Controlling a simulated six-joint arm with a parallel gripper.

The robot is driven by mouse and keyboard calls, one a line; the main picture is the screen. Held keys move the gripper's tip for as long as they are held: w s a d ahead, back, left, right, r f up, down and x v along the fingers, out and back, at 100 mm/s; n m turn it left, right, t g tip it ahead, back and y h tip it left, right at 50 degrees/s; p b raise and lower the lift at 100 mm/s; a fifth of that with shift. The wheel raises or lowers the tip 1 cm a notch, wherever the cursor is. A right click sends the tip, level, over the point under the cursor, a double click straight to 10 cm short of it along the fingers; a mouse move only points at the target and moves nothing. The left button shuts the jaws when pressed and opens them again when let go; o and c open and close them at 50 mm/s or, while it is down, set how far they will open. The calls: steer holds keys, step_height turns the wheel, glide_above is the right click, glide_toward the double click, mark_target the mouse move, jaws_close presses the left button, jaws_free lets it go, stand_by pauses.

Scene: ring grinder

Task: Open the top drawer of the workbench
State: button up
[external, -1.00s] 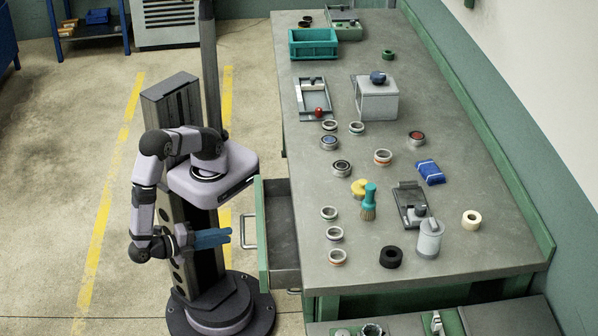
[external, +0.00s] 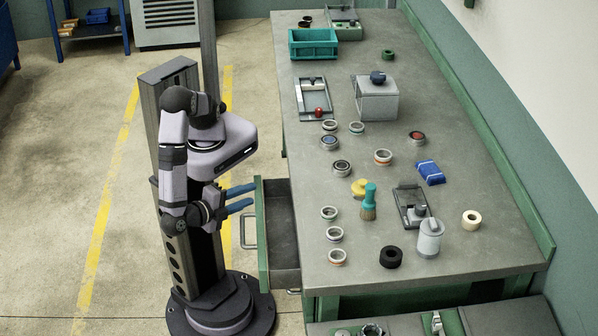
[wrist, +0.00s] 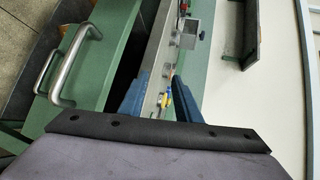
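The top drawer (external: 262,265) of the workbench (external: 450,255) stands pulled out toward my side, with its dark inside showing. Its metal handle (external: 248,230) is on the green front. My gripper (external: 253,195) is open and empty, its two blue fingers apart, just above the drawer's front edge near the far end. It is not on the handle. In the wrist view, the fingers (wrist: 158,97) are spread, and a bright bar handle (wrist: 80,72) on a green front shows to their left, apart from them.
The workbench top carries several rings, a teal bin (external: 313,44), a brush (external: 369,203), a grey box (external: 377,100) and a white canister (external: 430,238). The floor (external: 60,200) to the left of my base is clear.

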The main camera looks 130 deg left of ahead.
steer(key=a+r+n+g+p, duration=0.2)
steer(key=a+r+g+p, duration=0.15)
steer(key=r, duration=0.35)
steer(key=m+h+p, duration=0.4)
steer(key=m+h, duration=0.5)
steer(key=h, duration=0.2)
glide_toward(242, 231)
steer(key=shift+t, duration=0.35)
steer(key=shift+s+p+x, duration=0.15)
steer(key=shift+p+x, duration=0.3)
steer(key=shift+x, duration=1.45)
steer(key=shift+s+p+x, duration=0.15)
steer(key=shift+p+x, duration=0.25)
steer(key=shift+x, duration=1.5)
steer(key=shift+d+r, duration=0.1)
jaws_close()
